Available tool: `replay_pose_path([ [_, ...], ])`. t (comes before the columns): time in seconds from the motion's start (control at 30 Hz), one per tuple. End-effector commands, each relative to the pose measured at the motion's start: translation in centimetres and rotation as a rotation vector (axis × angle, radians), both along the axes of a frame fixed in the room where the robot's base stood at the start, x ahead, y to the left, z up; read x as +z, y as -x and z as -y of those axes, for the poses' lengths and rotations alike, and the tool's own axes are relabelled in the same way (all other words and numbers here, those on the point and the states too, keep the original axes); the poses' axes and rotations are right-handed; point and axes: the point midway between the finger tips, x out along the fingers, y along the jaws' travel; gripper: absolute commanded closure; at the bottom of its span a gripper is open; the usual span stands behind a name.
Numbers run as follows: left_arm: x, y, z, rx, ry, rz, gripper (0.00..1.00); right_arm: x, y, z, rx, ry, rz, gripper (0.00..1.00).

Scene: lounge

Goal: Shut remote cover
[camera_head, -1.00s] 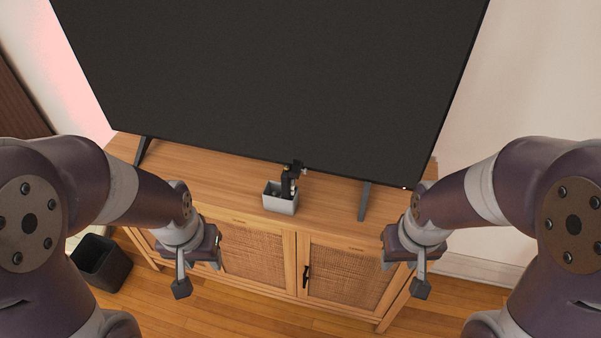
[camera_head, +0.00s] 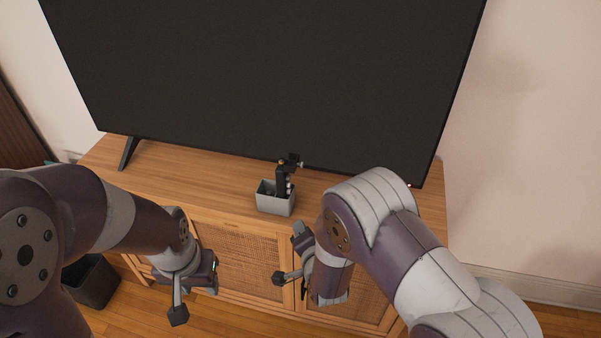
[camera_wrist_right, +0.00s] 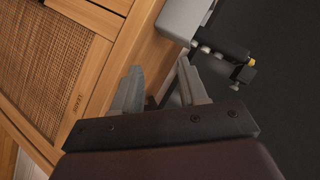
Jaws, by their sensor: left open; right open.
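A black remote (camera_head: 283,182) stands upright in a small grey open box (camera_head: 276,206) on the wooden TV cabinet. A small dark flap (camera_head: 293,160) juts out at its top, seemingly the cover standing open; details are too small to tell. In the right wrist view the remote (camera_wrist_right: 222,42) leans out of the grey box (camera_wrist_right: 182,14), beyond the fingertips. My right gripper (camera_head: 289,256) is open and empty, in front of the cabinet, below and slightly right of the box. The right wrist view also shows it (camera_wrist_right: 158,76). My left gripper (camera_head: 195,300) is open and empty, lower left, away from the remote.
A large black TV (camera_head: 265,80) stands close behind the box on the cabinet top (camera_head: 180,180). The cabinet's woven doors (camera_head: 240,257) are shut. A dark bin (camera_head: 92,280) stands on the floor at left. The cabinet top left of the box is clear.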

Motion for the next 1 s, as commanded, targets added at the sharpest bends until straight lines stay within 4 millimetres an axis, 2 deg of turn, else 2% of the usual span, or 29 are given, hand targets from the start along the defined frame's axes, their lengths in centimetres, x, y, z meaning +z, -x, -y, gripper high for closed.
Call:
replay_pose_path([
  [0.03,0.2,0.0,0.0,0.000,0.000,0.001,0.56,2.1,-1.5,0.1,-0.073,-0.132,0.115,0.57],
  [0.13,0.3,0.0,0.0,0.000,0.000,0.001,0.56,7.2,-3.4,0.4,-0.167,-0.402,0.326,0.57],
  [0.23,0.3,0.0,0.0,0.000,0.000,0.001,0.56,9.3,-3.6,0.6,-0.192,-0.547,0.398,0.57],
  [0.37,0.7,0.0,0.0,0.000,0.000,0.001,0.56,9.5,-4.9,0.5,-0.200,-0.584,0.394,0.57],
  [0.6,1.8,0.0,0.0,0.000,0.000,0.001,0.56,9.6,-10.5,-0.2,-0.200,-0.580,0.393,0.57],
  [0.8,2.4,0.0,0.0,0.000,0.000,0.001,0.56,9.6,-14.1,-0.7,-0.198,-0.579,0.393,0.57],
  [1.0,2.6,0.0,0.0,0.000,0.000,0.001,0.56,9.5,-15.9,-1.0,-0.198,-0.578,0.392,0.57],
])
